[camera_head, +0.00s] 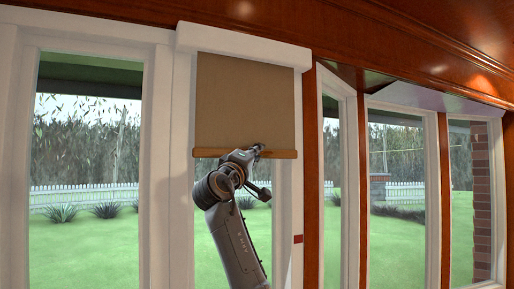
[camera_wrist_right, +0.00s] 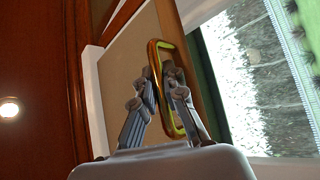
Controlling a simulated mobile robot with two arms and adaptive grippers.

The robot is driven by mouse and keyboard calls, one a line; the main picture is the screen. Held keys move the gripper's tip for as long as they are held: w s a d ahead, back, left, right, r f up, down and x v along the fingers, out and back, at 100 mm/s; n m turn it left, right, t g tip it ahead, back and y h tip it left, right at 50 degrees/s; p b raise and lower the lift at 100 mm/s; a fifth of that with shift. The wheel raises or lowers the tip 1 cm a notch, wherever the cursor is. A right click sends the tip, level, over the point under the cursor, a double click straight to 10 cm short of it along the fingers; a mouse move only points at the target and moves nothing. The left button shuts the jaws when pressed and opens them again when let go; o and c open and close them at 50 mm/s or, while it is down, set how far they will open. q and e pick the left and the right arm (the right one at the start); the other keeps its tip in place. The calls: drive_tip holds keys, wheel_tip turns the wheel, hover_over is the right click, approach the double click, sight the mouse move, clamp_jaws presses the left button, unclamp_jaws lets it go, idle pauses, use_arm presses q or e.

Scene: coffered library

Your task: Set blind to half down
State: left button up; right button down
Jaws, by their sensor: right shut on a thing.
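The tan blind (camera_head: 245,100) hangs in the narrow window, covering its upper part. Its wooden bottom bar (camera_head: 280,154) is level, with clear glass below. My right gripper (camera_head: 259,151) is at the right half of this bar, its arm reaching up from below. In the right wrist view a brass-coloured loop handle (camera_wrist_right: 154,58) passes between the fingers of the right gripper (camera_wrist_right: 163,85), which is shut on it. The blind's cloth (camera_wrist_right: 130,55) shows behind it. The fingers and wrist hide part of the bar in the head view. My left gripper is out of view.
A white frame (camera_head: 284,210) surrounds the blind's window, with a small red mark (camera_head: 298,239) on its right side. A wooden beam (camera_head: 330,40) runs above. No loose obstacle shows near my right arm.

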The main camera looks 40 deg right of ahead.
wheel_tip(320, 180, down, 28)
drive_tip(key=b, duration=1.8)
drive_tip(key=shift+r, duration=0.1)
drive_tip(key=c, duration=1.7)
unclamp_jaws()
drive_tip(key=shift+a+r, duration=0.1)
drive_tip(key=shift+a, duration=0.05)
drive_tip(key=v, duration=1.2)
drive_tip(key=shift+s, duration=0.1)
